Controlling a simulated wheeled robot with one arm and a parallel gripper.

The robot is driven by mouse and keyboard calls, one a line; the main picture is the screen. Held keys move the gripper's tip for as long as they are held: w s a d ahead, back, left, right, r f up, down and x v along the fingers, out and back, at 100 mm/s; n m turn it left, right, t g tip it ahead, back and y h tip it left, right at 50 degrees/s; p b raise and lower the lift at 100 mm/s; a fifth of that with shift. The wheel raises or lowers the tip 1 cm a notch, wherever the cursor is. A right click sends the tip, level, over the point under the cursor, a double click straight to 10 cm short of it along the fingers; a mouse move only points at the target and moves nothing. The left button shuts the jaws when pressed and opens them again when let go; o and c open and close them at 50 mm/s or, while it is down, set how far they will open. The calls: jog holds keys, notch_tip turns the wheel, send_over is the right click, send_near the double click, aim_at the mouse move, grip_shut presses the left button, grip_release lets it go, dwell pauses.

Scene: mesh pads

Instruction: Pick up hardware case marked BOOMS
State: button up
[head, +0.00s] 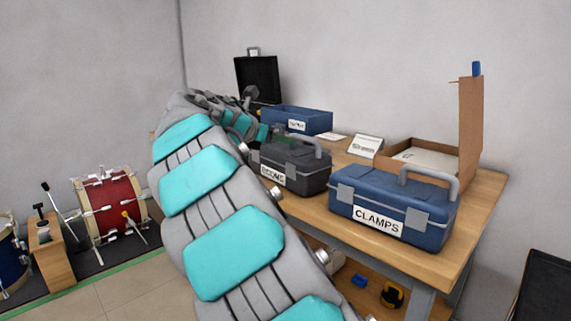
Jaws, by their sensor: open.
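The dark grey hardware case (309,170) sits upright on the wooden workbench, its handle raised on top. Its white label seems to read BOOMS, though my arm covers the left edge of the case. My arm crosses the picture from the bottom to the upper left and bends over toward the bench. My gripper (257,130) is at its far end, just behind and left of the grey case, apart from the handle as far as I can tell. It is small and partly hidden, and its jaws are open with nothing seen in them.
A blue case marked CLAMPS (387,211) stands at right on the workbench (483,193). Behind are an open cardboard box (470,125), a small white sign (365,146), a blue bin (305,118) and an open black case (257,75). Drums (112,208) stand at left.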

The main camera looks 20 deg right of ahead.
aim_at(288, 151)
jog(key=x, duration=0.5)
jog(key=shift+w+a+f, duration=0.2)
jog(key=shift+w+f, duration=0.05)
jog(key=shift+f, duration=0.05)
grip_shut()
dwell(1.1)
